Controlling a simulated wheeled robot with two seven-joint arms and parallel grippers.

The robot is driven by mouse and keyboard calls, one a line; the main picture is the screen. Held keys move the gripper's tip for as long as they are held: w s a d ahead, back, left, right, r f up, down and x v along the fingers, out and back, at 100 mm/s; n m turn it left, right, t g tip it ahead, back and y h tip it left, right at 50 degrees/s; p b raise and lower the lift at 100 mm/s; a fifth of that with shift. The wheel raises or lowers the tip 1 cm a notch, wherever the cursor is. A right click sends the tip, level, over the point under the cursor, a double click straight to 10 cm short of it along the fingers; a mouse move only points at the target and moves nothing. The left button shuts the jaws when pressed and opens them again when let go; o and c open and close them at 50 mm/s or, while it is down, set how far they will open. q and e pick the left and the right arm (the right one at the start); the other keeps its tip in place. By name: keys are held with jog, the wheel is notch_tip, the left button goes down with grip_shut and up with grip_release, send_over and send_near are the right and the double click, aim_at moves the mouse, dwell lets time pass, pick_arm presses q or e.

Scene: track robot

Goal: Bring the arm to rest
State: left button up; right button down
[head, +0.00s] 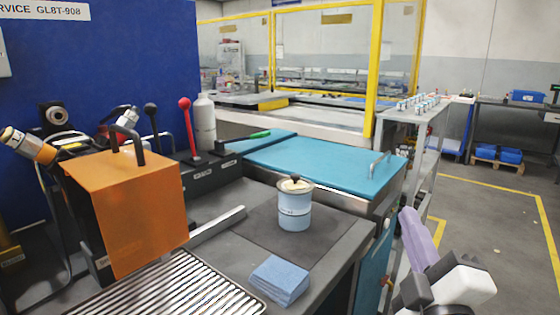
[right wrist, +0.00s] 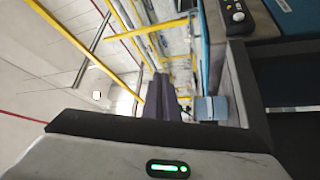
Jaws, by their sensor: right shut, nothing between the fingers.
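My right gripper (head: 410,214) is at the lower right of the head view, with pale purple fingers and a white and dark grey body. It is beside the right edge of the grey workbench (head: 335,247) and touches nothing that I can see. Its dark fingers also show in the right wrist view (right wrist: 168,80). They are together, with nothing between them. My left gripper is not in view.
An orange box (head: 130,210) with a black handle stands at left. A light blue lidded canister (head: 295,208) stands on a dark mat, and folded blue cloths (head: 279,280) lie near the front. A teal lid (head: 320,168) is behind. Open floor (head: 490,240) lies at right.

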jog(key=s+d+f+m+g, duration=0.2)
jog(key=s+f+m+g, duration=0.15)
jog(key=f, duration=0.65)
jog(key=s+d+f+m+g, duration=0.25)
jog(key=f+g, duration=0.25)
jog(key=f, duration=0.6)
jog(key=s+a+f+m+g+y, duration=0.1)
jog(key=s+a+f+m+g, duration=0.2)
jog(key=s+f, duration=0.6)
jog(key=s+f+m+g+y, duration=0.15)
jog(key=s+f+g, duration=0.45)
jog(key=s, duration=0.6)
jog(key=w+a+f+t+y+p, duration=0.2)
jog(key=w+a+t+p, duration=0.3)
jog(key=a+p, duration=0.1)
jog(key=shift+a+f+p, duration=0.3)
jog(key=shift+f+p, duration=0.05)
jog(key=shift+p, duration=0.55)
